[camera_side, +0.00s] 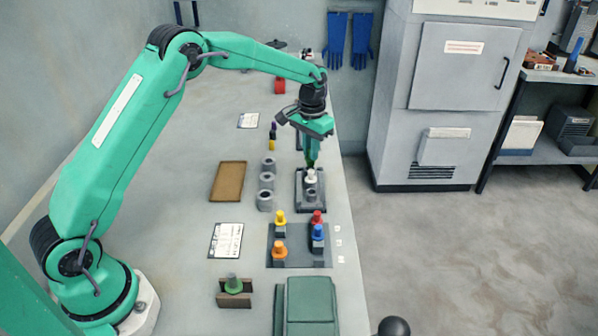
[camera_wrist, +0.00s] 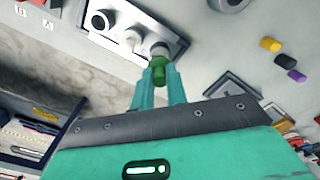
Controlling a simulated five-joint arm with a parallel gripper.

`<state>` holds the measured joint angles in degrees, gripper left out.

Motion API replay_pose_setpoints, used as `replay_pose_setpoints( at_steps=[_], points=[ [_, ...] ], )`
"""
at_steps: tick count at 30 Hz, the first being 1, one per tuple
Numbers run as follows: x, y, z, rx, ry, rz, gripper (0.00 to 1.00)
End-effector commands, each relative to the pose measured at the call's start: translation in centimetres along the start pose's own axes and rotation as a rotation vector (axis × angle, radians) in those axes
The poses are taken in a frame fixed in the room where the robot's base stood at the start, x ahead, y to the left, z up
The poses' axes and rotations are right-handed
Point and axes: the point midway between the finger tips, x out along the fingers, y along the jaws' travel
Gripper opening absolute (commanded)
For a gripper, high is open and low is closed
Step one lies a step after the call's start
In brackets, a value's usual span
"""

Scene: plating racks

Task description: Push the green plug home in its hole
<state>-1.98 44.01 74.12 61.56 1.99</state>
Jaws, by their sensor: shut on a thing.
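The held green plug (camera_wrist: 158,70) is between the two teal fingers of my gripper (camera_wrist: 160,88) in the wrist view. Its tip is at a grey collar at the near end of the metal block (camera_wrist: 112,45); I cannot tell how deep it sits. In the side view my gripper (camera_side: 312,153) points down at the far end of the block (camera_side: 299,205), with a bit of green at its fingertips. A white plug (camera_side: 311,177) stands beside it in the block, also in the wrist view (camera_wrist: 133,40). The nearest collar (camera_side: 315,197) shows no plug.
A second green piece (camera_side: 233,281) stands in a brown holder (camera_side: 235,299). A grey plate (camera_side: 300,257) bears yellow, orange, red and blue pegs. Several grey cylinders (camera_side: 267,180) and a brown tray (camera_side: 228,182) stand left of the block. Purple and yellow pieces (camera_side: 272,137) lie farther back.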

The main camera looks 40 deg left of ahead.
Motion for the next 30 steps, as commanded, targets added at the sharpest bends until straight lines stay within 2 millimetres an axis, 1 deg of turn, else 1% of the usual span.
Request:
replay_pose_setpoints(
  at_steps=[30],
  points=[
    [1.7, 0.0, 0.0, 0.000, -0.001, 0.000, 0.00]
  ],
)
